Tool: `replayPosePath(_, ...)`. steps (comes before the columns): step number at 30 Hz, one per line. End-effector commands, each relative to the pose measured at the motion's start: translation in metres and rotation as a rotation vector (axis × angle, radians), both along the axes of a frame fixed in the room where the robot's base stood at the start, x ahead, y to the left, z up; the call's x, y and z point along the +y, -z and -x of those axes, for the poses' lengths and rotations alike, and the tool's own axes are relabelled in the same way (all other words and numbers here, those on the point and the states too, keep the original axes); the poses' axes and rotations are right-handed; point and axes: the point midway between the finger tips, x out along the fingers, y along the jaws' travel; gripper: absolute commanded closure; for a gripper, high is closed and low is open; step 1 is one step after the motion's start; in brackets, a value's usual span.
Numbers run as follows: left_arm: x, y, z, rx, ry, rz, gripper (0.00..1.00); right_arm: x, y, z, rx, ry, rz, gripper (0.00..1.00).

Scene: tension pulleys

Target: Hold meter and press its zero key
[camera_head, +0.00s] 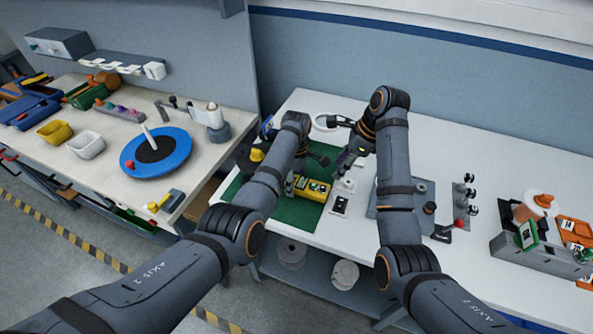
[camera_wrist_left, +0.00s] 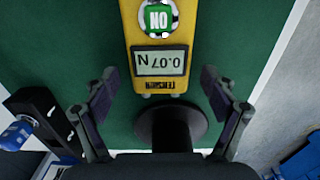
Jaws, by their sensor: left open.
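The yellow meter (camera_head: 317,195) lies on the green mat (camera_head: 295,214) in the head view, with small coloured keys on its face. In the left wrist view the meter (camera_wrist_left: 129,57) shows a green ON key (camera_wrist_left: 158,17) and an upside-down display (camera_wrist_left: 160,62) reading 0.07 N. I cannot make out a zero key. My left gripper (camera_head: 303,172) is open above the mat; in its wrist view the fingers (camera_wrist_left: 158,74) stand apart on either side of the meter's near end, not touching it. My right gripper (camera_head: 341,141) appears open and empty, up and right of the meter.
A black disc (camera_wrist_left: 190,125) sits just below the meter's end in the wrist view. A small white block with a dark face (camera_head: 340,204) is right of the meter. A grey plate, pegs and a grey parts box (camera_head: 535,258) stand further right. White table is clear behind them.

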Motion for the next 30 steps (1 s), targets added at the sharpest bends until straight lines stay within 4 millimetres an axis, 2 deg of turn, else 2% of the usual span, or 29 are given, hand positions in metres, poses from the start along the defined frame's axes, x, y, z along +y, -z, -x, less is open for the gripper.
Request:
replayPosePath(10, 0.0002, 0.0058, -0.0001, -0.001, -0.001, 0.0, 0.15, 0.0, 0.0, 0.0, 0.0, 0.0, 0.0, 0.62)
replayPosePath(26, 0.0001, 0.0054, 0.0, -0.001, 0.0, 0.0, 0.87, 0.0, 0.0, 0.0, 0.0, 0.0, 0.0, 0.62)
replayPosePath(30, 0.0, 0.0054, 0.0, 0.0, 0.0, 0.0, 0.88, 0.0, 0.0, 0.0, 0.0, 0.0, 0.0, 0.8)
